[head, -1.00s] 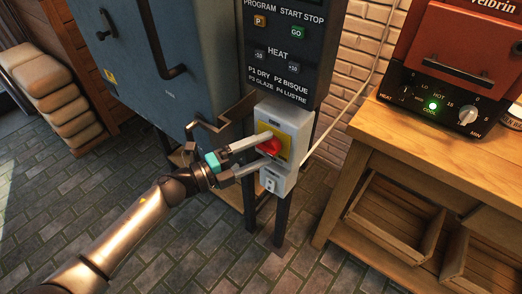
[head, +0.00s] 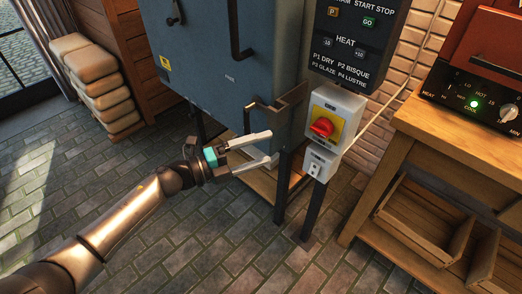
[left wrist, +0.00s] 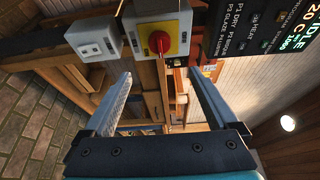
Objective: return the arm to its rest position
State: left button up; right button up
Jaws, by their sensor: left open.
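My left gripper (head: 272,147) is open and empty in the head view, in front of the blue-grey kiln's lower right corner. Its arm comes in from the lower left. A red rotary switch (head: 321,127) on a yellow plate sits on a grey box to the right of the fingertips, apart from them. In the left wrist view the red switch (left wrist: 159,42) shows ahead, beyond and between the two fingers (left wrist: 158,85). My right gripper is in neither view.
The kiln (head: 215,60) with its dark handles stands behind the gripper. A control panel (head: 352,45) hangs above the switch box. A wooden bench (head: 440,130) with crates and a red device stands at the right. Stacked sacks (head: 95,85) stand at the left. The paved floor is clear.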

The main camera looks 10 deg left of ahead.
pick_arm(q)
jog(key=shift+w, duration=0.1)
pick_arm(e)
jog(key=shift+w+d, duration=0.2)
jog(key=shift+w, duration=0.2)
